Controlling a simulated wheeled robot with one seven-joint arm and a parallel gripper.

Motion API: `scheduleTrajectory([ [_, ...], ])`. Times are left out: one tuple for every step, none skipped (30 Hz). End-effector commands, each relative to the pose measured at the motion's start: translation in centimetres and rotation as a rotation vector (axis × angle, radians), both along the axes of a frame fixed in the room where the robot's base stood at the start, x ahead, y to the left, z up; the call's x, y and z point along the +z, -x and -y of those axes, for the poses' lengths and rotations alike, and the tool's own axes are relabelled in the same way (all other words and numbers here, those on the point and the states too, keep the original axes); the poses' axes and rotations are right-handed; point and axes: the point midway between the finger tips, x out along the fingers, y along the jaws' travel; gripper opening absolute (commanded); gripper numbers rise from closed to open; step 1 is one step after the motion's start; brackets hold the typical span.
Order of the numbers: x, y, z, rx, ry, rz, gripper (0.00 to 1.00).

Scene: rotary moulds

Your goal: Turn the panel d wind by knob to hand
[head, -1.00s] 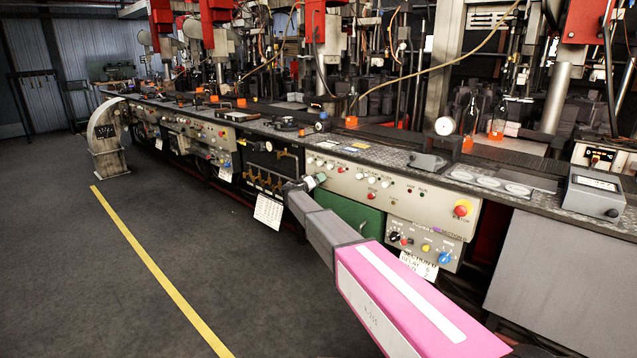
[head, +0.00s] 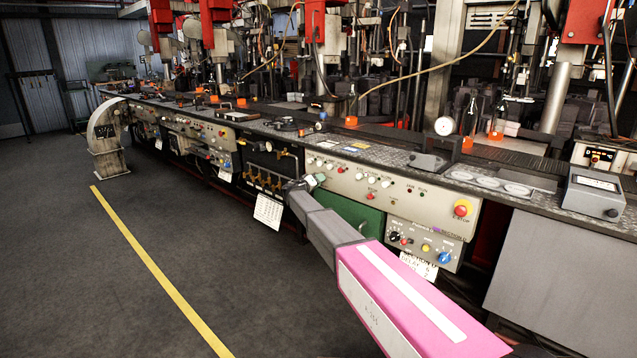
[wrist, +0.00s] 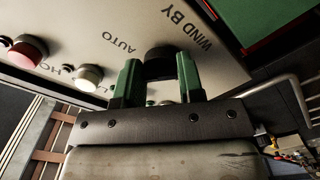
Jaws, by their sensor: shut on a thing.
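The wind by knob (wrist: 160,57) is a black knob on a pale grey control panel (wrist: 205,30). The panel prints "WIND BY" to the right of the knob and "AUTO" to its left in the wrist view. My gripper (wrist: 158,78) has its two green fingers on either side of the knob, shut on it. The knob's pointer mark is hidden or too dark to read. In the head view my gripper (head: 314,182) reaches the left end of the panel (head: 410,197), and the knob itself is hidden there.
A white button (wrist: 88,77) and a red button (wrist: 25,50) sit left of the knob. A metal rail (wrist: 290,95) curves close on the right. In the head view a lower box (head: 425,246) with knobs hangs beneath the panel. The floor (head: 80,270) at left is clear.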

Motion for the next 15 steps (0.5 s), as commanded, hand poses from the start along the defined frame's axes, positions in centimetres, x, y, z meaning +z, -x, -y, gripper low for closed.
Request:
scheduleTrajectory([
  [-0.02, 0.02, -0.03, 0.001, 0.022, -0.018, 0.12],
  [-0.02, 0.02, -0.03, 0.001, 0.039, -0.031, 0.12],
  [-0.01, 0.03, -0.03, 0.001, 0.063, -0.050, 0.12],
  [-0.01, 0.03, -0.03, 0.001, 0.082, -0.065, 0.12],
  [-0.01, 0.03, -0.03, 0.001, 0.102, -0.081, 0.12],
  [0.01, 0.03, -0.03, 0.001, 0.130, -0.102, 0.12],
  [0.01, 0.03, -0.03, 0.001, 0.152, -0.119, 0.12],
  [0.01, 0.03, -0.03, 0.001, 0.174, -0.137, 0.12],
  [0.01, 0.03, -0.04, 0.001, 0.204, -0.160, 0.12],
  [0.01, 0.04, -0.03, 0.001, 0.227, -0.178, 0.12],
  [0.01, 0.04, -0.03, 0.001, 0.249, -0.196, 0.12],
  [0.01, 0.04, -0.03, 0.001, 0.279, -0.219, 0.12],
  [0.01, 0.04, -0.03, 0.001, 0.301, -0.236, 0.12],
  [0.02, 0.03, -0.04, 0.001, 0.324, -0.254, 0.12],
  [0.03, 0.04, -0.03, 0.001, 0.354, -0.277, 0.12],
])
